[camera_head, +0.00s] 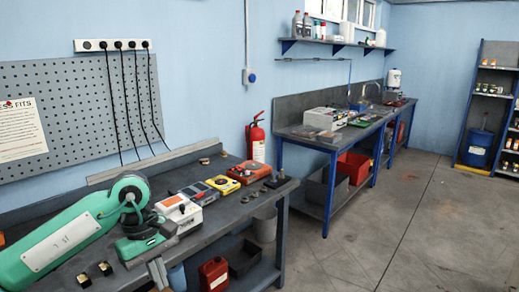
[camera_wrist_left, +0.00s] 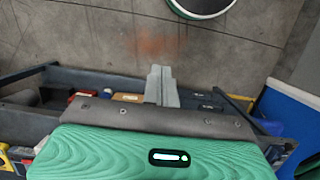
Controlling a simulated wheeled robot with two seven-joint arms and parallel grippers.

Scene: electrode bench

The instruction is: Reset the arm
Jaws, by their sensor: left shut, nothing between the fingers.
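My left arm, green and grey, comes in from the left in the head view and bends over the near bench (camera_head: 232,208). My left gripper (camera_head: 158,272) hangs below the wrist near the bench's front edge. In the left wrist view its two grey fingers (camera_wrist_left: 161,86) are together, with nothing between them. They show against the bench's lower part and the grey floor. My right arm and right gripper do not show in either view.
On the near bench are a white-and-red device (camera_head: 178,212), a yellow meter (camera_head: 222,184) and an orange-red box (camera_head: 249,171). A red extinguisher (camera_head: 256,138) is on the wall behind. A red can (camera_head: 213,274) sits below. The floor (camera_head: 345,250) at right is clear.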

